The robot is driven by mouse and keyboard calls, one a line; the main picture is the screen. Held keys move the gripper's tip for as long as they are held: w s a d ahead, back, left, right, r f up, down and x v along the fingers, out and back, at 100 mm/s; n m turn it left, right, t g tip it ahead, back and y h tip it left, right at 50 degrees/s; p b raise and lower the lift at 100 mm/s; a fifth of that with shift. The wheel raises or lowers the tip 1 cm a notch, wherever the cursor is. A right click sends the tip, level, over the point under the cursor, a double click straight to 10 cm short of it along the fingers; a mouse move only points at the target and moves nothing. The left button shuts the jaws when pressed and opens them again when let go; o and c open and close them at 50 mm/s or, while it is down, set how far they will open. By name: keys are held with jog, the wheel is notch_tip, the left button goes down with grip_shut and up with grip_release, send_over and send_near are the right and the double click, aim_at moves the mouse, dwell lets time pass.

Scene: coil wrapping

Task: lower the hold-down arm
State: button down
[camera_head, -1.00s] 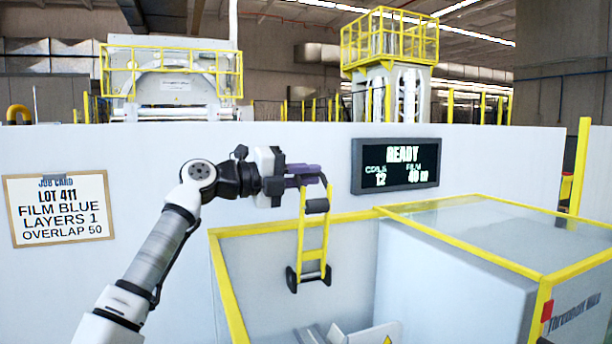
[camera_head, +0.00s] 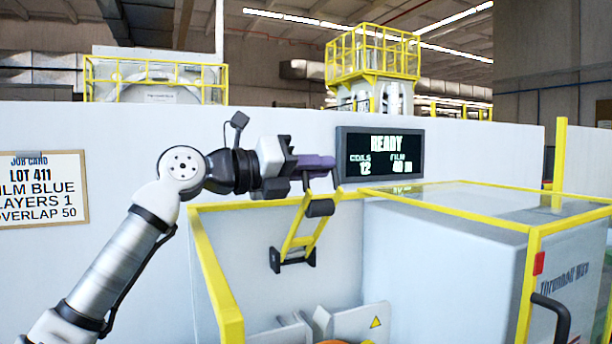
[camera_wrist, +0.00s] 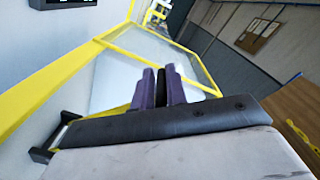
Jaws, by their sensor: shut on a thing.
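The hold-down arm (camera_head: 300,236) is a yellow two-railed frame with a black crosspiece and black mounts at its lower end, against the pale back wall of the machine. It leans, its upper end out to the right. My gripper (camera_head: 326,166), with purple fingers, is at that upper end. In the wrist view my gripper (camera_wrist: 162,88) has its two purple fingers shut on either side of a black handle part (camera_wrist: 161,90) of the arm. The fingers hide much of the grip in the head view.
A yellow-edged clear guard box (camera_head: 470,205) stands at the right, with a black handle (camera_head: 552,316). A display (camera_head: 380,155) reads READY. A job card (camera_head: 42,188) hangs at the left. An orange edge (camera_head: 332,342) shows at the bottom, below pale machine plates.

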jog(key=shift+s+d+f+m+b, duration=0.2)
jog(key=shift+s+f+m+b, duration=0.1)
jog(key=shift+s, duration=0.15)
jog(key=shift+s+d+f+m+b, duration=0.15)
jog(key=shift+s+f+m+b, duration=0.15)
jog(key=shift+s, duration=0.15)
jog(key=c, duration=1.5)
grip_release()
jog(key=shift+s+r, duration=0.1)
jog(key=shift+a, duration=0.25)
jog(key=b+v, duration=0.1)
jog(key=v, duration=1)
jog(key=shift+a, duration=0.25)
jog(key=shift+s, duration=0.1)
